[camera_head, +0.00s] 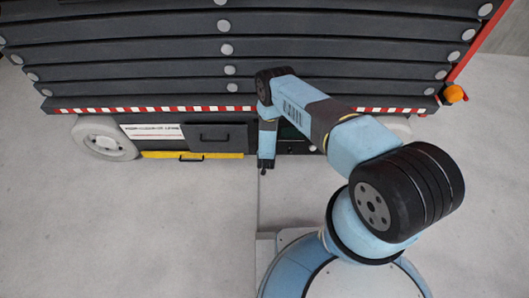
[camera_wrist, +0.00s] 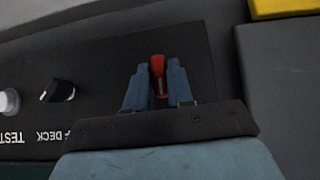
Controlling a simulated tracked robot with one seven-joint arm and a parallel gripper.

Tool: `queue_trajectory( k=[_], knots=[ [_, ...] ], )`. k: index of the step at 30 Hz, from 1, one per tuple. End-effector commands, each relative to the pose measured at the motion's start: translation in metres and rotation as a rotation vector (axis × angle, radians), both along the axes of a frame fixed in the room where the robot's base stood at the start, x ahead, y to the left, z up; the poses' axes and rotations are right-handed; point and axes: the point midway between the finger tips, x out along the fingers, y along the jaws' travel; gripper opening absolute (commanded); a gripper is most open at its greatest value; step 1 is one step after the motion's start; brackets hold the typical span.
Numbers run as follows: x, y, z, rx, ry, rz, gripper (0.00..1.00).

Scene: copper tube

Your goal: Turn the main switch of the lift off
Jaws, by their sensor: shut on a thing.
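The lift's main switch (camera_wrist: 157,64) is a red handle on a dark control panel (camera_wrist: 195,50). In the wrist view it stands between the two blue fingers of my gripper (camera_wrist: 158,75), which are shut on it. The fingers hide the lower sides of the handle.
Left of the red switch are a black rotary knob (camera_wrist: 58,92) and a white button (camera_wrist: 9,102). A dark box (camera_head: 222,136) and a yellow strip (camera_head: 165,154) are on the lift's side. An orange lamp (camera_head: 454,93) sticks out at right. The grey floor (camera_head: 130,230) in front is clear.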

Motion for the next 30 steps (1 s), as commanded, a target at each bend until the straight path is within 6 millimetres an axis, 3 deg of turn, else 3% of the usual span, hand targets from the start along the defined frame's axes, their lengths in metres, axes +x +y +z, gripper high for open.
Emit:
queue_trajectory(
  k=[4, 5, 11, 22, 30],
  knots=[
    [-0.001, 0.0, -0.001, 0.0, 0.002, 0.0, 0.0],
    [-0.001, 0.0, -0.001, 0.0, 0.002, 0.0, 0.23],
    [0.0, 0.0, 0.0, 0.001, 0.001, 0.001, 0.42],
    [-0.004, 0.001, 0.004, 0.001, 0.0, 0.001, 0.43],
    [-0.032, 0.003, 0.032, 0.001, 0.002, 0.001, 0.43]
  ],
)
